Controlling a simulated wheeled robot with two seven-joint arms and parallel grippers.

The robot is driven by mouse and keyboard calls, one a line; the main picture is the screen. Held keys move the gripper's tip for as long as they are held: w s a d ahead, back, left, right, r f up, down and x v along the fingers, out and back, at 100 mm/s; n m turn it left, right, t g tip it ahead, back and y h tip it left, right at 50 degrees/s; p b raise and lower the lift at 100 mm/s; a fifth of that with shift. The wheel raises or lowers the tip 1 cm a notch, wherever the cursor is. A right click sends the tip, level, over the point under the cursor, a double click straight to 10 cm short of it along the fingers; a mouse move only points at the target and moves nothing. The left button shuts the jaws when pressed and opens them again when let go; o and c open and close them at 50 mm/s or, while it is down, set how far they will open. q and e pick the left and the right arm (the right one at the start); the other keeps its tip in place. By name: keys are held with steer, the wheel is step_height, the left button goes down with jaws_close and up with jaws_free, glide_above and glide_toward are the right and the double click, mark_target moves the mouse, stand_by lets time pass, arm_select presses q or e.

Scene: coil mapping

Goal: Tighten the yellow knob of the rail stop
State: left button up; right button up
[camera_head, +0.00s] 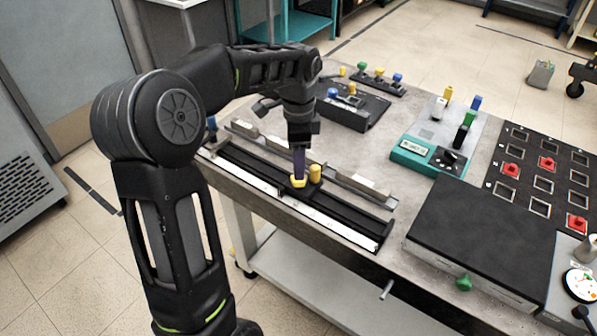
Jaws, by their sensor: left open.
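The black rail (345,215) lies along the front edge of the workbench. A small dark stop block (289,192) sits on it near the middle. A yellow knob (298,183) is on the block, and an upright yellow cylinder (315,173) stands just to its right. My left gripper (299,174) points down from above, its fingers directly over the yellow knob. It is open; the fingers overlap the knob's top in this view, and I cannot tell whether they touch it. My right gripper is not in view.
A white scale strip (268,189) runs along the rail's front. Behind it lies a grey bar (362,184). A black box (482,236) stands to the right, with a teal meter (426,155) behind it. A dark panel with red pieces (538,178) is at far right.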

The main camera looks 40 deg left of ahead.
arm_select(q)
steer(key=shift+f, duration=2.35)
steer(key=shift+c, duration=0.3)
jaws_close()
